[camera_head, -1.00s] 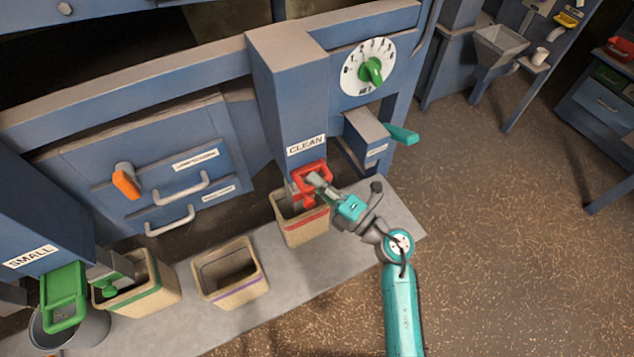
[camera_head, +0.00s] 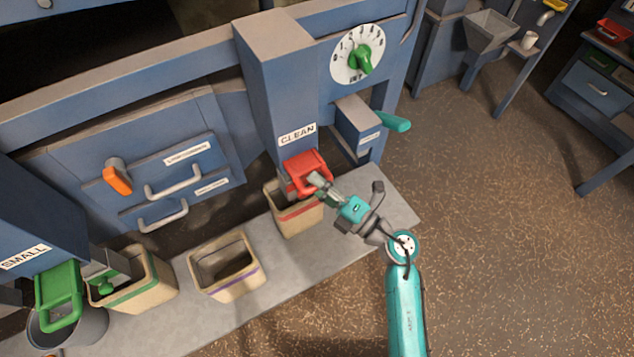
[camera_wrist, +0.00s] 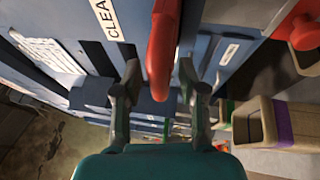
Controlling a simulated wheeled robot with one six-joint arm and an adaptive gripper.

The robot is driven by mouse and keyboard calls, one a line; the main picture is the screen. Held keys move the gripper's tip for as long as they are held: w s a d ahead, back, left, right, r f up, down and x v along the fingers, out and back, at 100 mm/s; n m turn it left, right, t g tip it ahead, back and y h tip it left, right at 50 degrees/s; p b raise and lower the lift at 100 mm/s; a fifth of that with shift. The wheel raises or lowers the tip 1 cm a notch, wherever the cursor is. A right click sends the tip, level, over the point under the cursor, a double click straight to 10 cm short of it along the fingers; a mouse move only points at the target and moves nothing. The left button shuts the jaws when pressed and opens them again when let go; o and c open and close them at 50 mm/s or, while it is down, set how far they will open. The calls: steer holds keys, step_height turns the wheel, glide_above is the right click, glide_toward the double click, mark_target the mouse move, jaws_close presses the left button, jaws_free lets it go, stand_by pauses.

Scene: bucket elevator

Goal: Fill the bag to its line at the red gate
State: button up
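The red gate handle (camera_head: 306,172) sits on the front of the spout labelled CLEAN (camera_head: 297,135). Below it a beige bag with a red line (camera_head: 296,215) stands on the grey ledge, upright, partly under the spout; its fill level cannot be made out. My gripper (camera_head: 318,182) is at the handle's right edge. In the wrist view the red handle (camera_wrist: 163,50) lies between my two fingers (camera_wrist: 158,75), with visible gaps on both sides. The fingers are open around it.
A purple-lined bag (camera_head: 224,265) and a green-lined bag (camera_head: 135,280) stand left on the ledge (camera_head: 395,205). A green gate handle (camera_head: 60,290) is at the SMALL spout. A green-pointer dial (camera_head: 358,55) and teal lever (camera_head: 391,122) are up right. Floor at right is clear.

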steer(key=v, duration=1.2)
stand_by(6.8)
